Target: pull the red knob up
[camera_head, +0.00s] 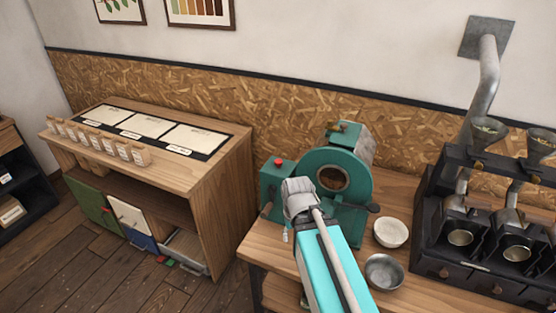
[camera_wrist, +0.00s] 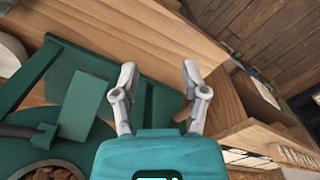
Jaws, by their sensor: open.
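The small red knob (camera_head: 278,161) stands on top of the teal box at the left side of the teal roasting machine (camera_head: 362,190). I cannot make out the red knob in the wrist view. My gripper (camera_wrist: 160,72) is open, its two grey fingers apart with nothing held between them. In the head view my arm reaches up from the bottom, and its grey end is in front of the machine, below and right of the knob. That view does not show the fingertips clearly. A brown handle-like part (camera_wrist: 184,112) shows beside the right finger in the wrist view.
A white bowl (camera_head: 391,232) and a metal bowl (camera_head: 384,271) stand on the wooden bench right of my arm. A dark rack with metal funnels (camera_head: 487,235) is at the right. A wooden cabinet (camera_head: 217,186) stands left, across a floor gap.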

